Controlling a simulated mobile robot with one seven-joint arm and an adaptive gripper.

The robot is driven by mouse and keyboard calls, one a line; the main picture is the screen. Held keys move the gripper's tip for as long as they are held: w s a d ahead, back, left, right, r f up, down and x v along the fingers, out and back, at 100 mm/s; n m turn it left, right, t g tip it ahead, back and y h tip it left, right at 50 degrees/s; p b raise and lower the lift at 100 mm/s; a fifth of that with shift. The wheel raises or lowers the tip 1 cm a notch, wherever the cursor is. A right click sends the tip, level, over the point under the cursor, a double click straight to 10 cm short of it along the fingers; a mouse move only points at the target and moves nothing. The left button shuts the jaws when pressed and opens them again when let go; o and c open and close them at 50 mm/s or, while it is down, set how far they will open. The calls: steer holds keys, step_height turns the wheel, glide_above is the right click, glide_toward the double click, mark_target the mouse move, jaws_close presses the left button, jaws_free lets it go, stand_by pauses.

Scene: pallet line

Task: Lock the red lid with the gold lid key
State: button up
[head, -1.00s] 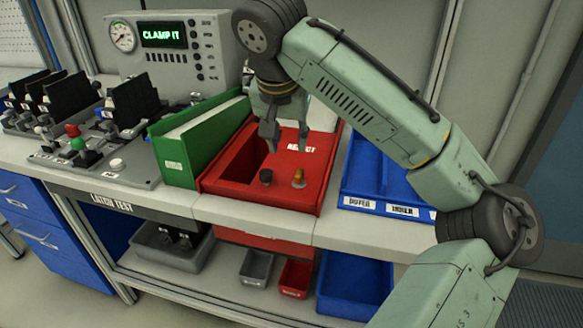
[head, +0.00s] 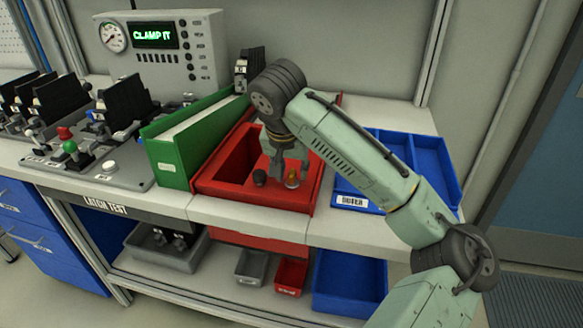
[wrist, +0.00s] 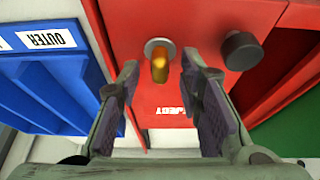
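The red bin (head: 214,187) has a red lid (wrist: 206,22) with an opening beside it. The gold lid key (wrist: 160,65) stands in a round silver lock collar (wrist: 154,46) on the lid; in the head view the key (head: 292,179) is at the bin's front right. A dark round knob (wrist: 241,50) stands beside it, also seen in the head view (head: 260,177). My gripper (head: 288,170) is over the lid, close behind the key. In the wrist view my gripper (wrist: 153,80) is open, its fingers on either side of the key and apart from it.
A green binder-like box (head: 172,163) stands left of the red bin. A blue divided tray (head: 440,160) lies on the right. A grey machine (head: 210,50) reading "CLAMP IT" and several clamp fixtures stand at the left. Bins sit on the shelf below.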

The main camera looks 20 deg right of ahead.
steer(key=shift+c, duration=0.5)
jaws_close()
steer(key=shift+n, duration=0.3)
steer(key=n, duration=0.1)
steer(key=n+y+p, duration=0.1)
steer(key=n, duration=0.1)
steer(key=shift+d+r+n+t+y, duration=0.1)
steer(key=shift+n+t+y, duration=0.2)
steer(key=n+y+p, duration=0.2)
steer(key=n, duration=0.3)
steer(key=shift+d+r+p, duration=0.1)
steer(key=shift+d+p, duration=0.05)
steer(key=shift+p, duration=0.25)
steer(key=n+y+p, duration=0.1)
steer(key=n, duration=0.3)
steer(key=shift+d+y, duration=0.1)
steer(key=shift+y, duration=0.2)
steer(key=shift+w+n+g+y+p, duration=0.1)
steer(key=shift+n+g+y+p, duration=0.25)
steer(key=shift+n, duration=0.8)
steer(key=shift+n+g+y+p, duration=0.1)
steer(key=shift+n+g+y, duration=0.15)
steer(key=shift+n+g, duration=0.6)
steer(key=shift+n+t, duration=0.3)
steer(key=shift+n, duration=0.2)
